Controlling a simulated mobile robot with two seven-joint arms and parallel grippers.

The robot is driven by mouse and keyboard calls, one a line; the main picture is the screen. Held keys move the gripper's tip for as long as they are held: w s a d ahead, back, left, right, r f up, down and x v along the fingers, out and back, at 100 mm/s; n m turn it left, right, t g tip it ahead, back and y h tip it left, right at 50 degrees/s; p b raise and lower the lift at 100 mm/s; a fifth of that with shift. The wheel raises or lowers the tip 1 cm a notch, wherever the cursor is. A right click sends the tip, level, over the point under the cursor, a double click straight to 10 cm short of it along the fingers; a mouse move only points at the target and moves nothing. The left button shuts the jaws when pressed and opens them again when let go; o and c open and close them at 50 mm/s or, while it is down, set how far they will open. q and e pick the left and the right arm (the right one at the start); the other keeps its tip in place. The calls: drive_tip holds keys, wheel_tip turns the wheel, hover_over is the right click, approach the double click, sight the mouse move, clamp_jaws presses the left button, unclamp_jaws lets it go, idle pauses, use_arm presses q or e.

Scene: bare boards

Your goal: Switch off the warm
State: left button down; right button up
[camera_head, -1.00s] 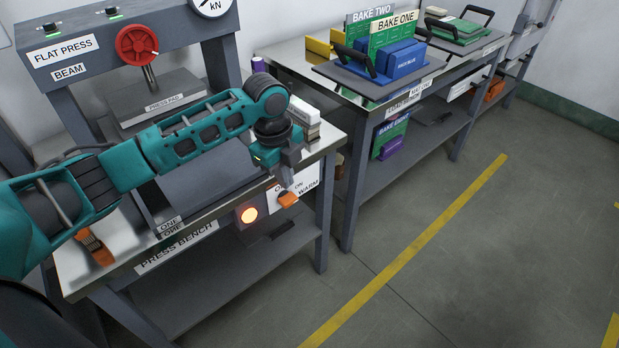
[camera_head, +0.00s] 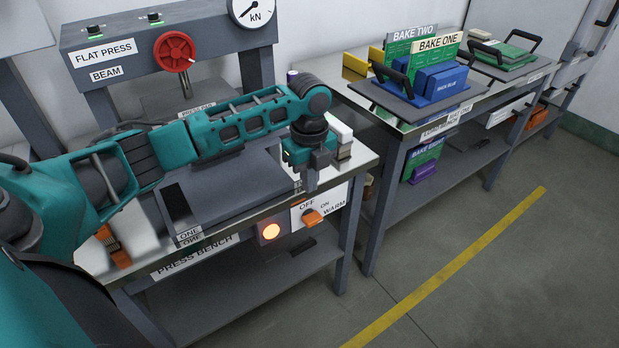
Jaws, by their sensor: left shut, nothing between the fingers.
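The warm switch is an orange knob (camera_head: 313,217) on a white plate (camera_head: 335,197) on the front of the press bench, marked OFF, ON and WARM. The knob looks turned toward the ON side, but its exact angle is hard to tell. A round lamp (camera_head: 271,231) left of the plate glows orange. My left gripper (camera_head: 311,186) points down, shut and empty, just above the knob in the picture and apart from it. It covers part of the bench edge. My right gripper is not in view.
The flat press with a red handwheel (camera_head: 174,52) stands on the press bench (camera_head: 150,262). A white-and-tan block (camera_head: 341,140) lies near the bench's right corner. A second bench (camera_head: 400,120) with bake boards stands to the right. The floor in front is clear.

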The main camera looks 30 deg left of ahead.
sight(309, 221)
use_arm(q)
wheel_tip(309, 221, down, 10)
drive_tip(key=shift+r+b, duration=0.25)
drive_tip(key=shift+b, duration=0.7)
drive_tip(key=shift+f, duration=0.35)
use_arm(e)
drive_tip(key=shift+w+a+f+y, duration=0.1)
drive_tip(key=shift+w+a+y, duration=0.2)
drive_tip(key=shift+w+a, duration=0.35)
use_arm(q)
drive_tip(key=shift+s, duration=0.1)
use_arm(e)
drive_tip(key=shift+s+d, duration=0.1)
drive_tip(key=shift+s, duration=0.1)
use_arm(q)
drive_tip(key=shift+p, duration=0.3)
drive_tip(key=shift+s+a+t, duration=0.1)
drive_tip(key=shift+t, duration=0.3)
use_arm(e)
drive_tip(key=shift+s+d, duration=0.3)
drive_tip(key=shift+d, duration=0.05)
